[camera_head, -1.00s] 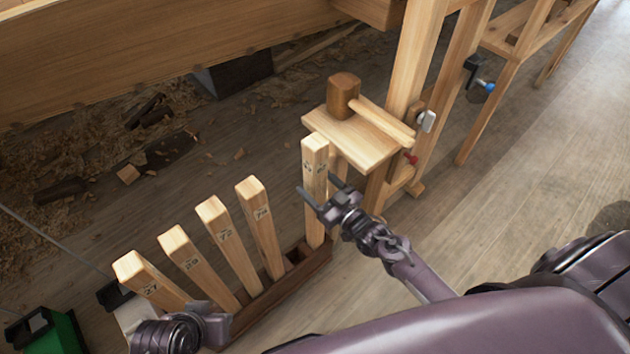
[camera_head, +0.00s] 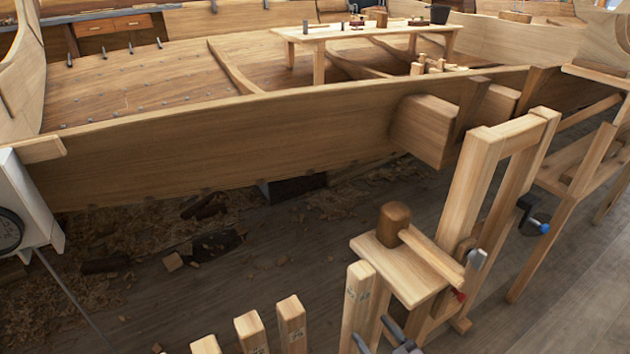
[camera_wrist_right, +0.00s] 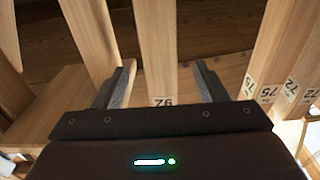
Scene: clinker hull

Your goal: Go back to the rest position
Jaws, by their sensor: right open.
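My right gripper (camera_head: 376,335) shows at the bottom edge of the head view, just right of a tall pale wooden post (camera_head: 358,305). In the right wrist view my right gripper (camera_wrist_right: 164,78) is open, with its two grey fingers apart. A numbered post (camera_wrist_right: 158,50) shows between the fingers in that view, its label partly covered by the gripper body. I cannot tell whether the fingers touch it. Nothing is seen gripped. My left gripper is not in the head view.
Several shorter posts (camera_head: 292,325) stand left of the tall one. A small wooden stand (camera_head: 402,280) with a mallet (camera_head: 394,222) is close to the right gripper, beside an upright frame (camera_head: 475,190). The hull plank (camera_head: 230,140) runs behind. Open floor (camera_head: 575,290) lies to the right.

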